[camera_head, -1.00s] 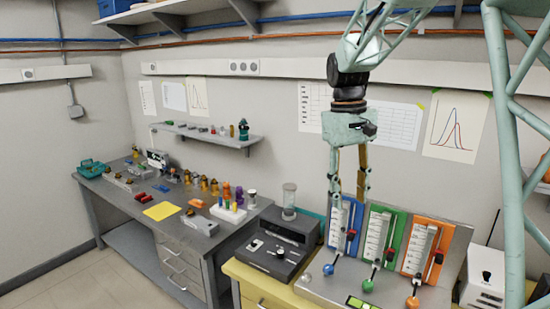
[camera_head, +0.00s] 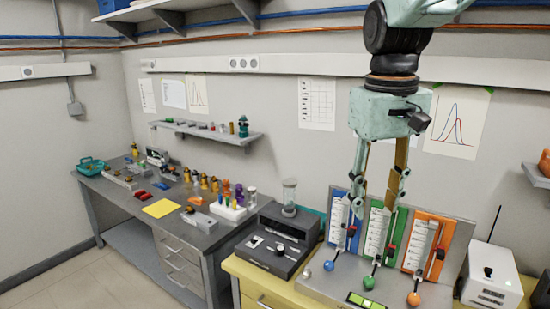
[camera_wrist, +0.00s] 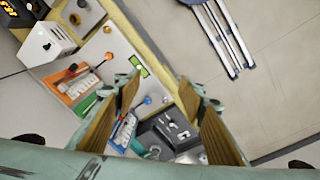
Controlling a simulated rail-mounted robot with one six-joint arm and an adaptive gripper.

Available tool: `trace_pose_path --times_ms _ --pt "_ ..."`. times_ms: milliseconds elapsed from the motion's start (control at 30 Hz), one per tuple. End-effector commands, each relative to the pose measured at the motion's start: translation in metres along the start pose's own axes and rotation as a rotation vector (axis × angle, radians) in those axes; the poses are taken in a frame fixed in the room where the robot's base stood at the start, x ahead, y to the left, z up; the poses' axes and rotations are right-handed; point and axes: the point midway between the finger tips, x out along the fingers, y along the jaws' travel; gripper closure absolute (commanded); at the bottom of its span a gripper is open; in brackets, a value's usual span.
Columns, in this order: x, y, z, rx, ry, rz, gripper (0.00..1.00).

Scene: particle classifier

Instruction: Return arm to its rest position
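My gripper (camera_head: 373,205) hangs pointing down in front of the blue, green and orange slider panels in the head view. Its two fingers are apart with nothing between them. The wrist view shows the same open fingers (camera_wrist: 165,100) on either side of the picture. The blue panel (camera_head: 336,207), green panel (camera_head: 378,235) and orange panel (camera_head: 419,260) stand on the grey sloped console (camera_head: 342,285). The fingers partly hide the blue and green panels. I cannot tell the exact gap between fingers and panels.
A dark grey instrument (camera_head: 270,250) with a clear cylinder (camera_head: 289,195) stands left of the console. A white box with an antenna (camera_head: 490,272) stands at the right. The grey bench (camera_head: 190,238) at the left holds several small parts. A shelf (camera_head: 210,134) is on the back wall.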

Motion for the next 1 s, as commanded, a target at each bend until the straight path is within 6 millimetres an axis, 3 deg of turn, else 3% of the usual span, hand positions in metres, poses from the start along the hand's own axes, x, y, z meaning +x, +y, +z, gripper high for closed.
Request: trace_pose_path --times_ms 467,1000 --pt "-0.010 -0.015 0.079 0.059 0.072 -0.005 0.63" --pt "-0.003 -0.034 0.166 0.126 0.152 -0.012 0.63"
